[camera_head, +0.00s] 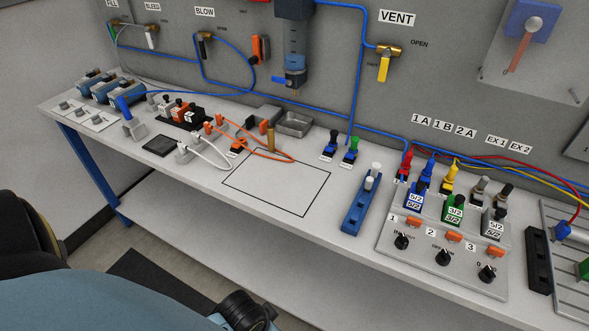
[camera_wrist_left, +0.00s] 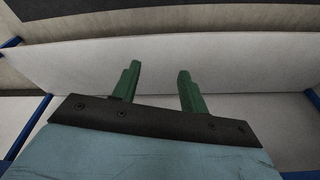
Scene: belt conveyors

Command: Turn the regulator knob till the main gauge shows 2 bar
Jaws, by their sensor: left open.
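A filter-regulator unit with a dark blue top block (camera_head: 294,8) and a clear bowl hangs on the grey wall panel at the top middle of the head view. Its upper part is cut off by the picture edge, so I cannot make out the regulator knob. No gauge dial with a readable pressure is visible in either view. My left gripper (camera_wrist_left: 158,84) shows in the left wrist view with two green fingers apart and nothing between them. It faces a pale flat surface, touching no object that I can see. My right gripper is in neither view.
A long white bench (camera_head: 210,182) runs along the wall panel. It carries a valve block (camera_head: 440,268) with black knobs, a blue rail (camera_head: 353,216), fittings and hoses. A VENT valve (camera_head: 384,66) is right of the filter. The outlined rectangle on the bench is mostly bare.

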